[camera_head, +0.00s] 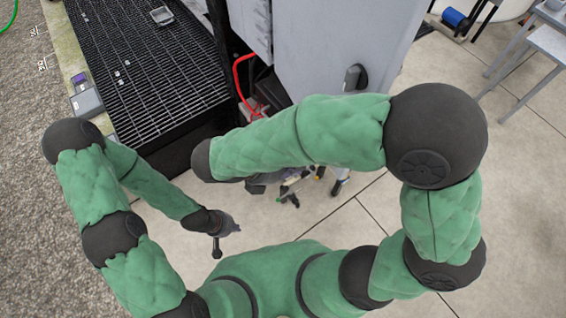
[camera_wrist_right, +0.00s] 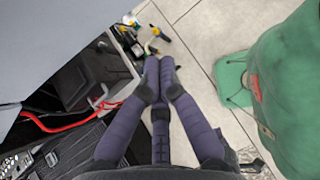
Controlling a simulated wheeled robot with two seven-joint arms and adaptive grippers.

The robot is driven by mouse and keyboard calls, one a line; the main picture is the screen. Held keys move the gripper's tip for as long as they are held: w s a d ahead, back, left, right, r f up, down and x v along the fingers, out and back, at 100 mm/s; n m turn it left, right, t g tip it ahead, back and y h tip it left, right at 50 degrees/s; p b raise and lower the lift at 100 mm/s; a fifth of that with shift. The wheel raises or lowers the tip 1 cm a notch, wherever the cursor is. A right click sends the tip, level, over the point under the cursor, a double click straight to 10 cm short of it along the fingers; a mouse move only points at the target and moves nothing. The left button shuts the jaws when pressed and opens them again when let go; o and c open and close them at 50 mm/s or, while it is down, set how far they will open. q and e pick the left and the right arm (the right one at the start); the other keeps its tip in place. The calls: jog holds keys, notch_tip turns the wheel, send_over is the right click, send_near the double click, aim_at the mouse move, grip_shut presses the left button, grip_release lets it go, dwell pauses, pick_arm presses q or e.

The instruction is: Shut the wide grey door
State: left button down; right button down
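The wide grey door (camera_head: 325,45) stands open at the top of the head view, with a dark handle (camera_head: 353,77) on its face. A grey panel, likely this door (camera_wrist_right: 55,40), fills the upper left of the right wrist view. My right gripper (camera_wrist_right: 159,68) has nothing visible between its fingers. Their tips look close together, but I cannot tell if they are shut. In the head view it is mostly hidden under my right arm, below the door. My left gripper (camera_head: 222,238) is small and dark, low and left of centre, apart from the door.
A red hose (camera_head: 240,75) hangs at the cabinet opening left of the door. A black grating (camera_head: 150,70) lies at upper left. Small tools (camera_head: 292,187) lie on the tiled floor below the door. Metal tables (camera_head: 545,45) stand at far right. The tiled floor at right is clear.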

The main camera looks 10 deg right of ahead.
jog(key=w+d+f, duration=0.1)
jog(key=d+f, duration=0.1)
jog(key=d, duration=0.4)
jog(key=shift+d+f, duration=0.25)
jog(key=shift+w+d, duration=0.1)
jog(key=shift+w, duration=0.05)
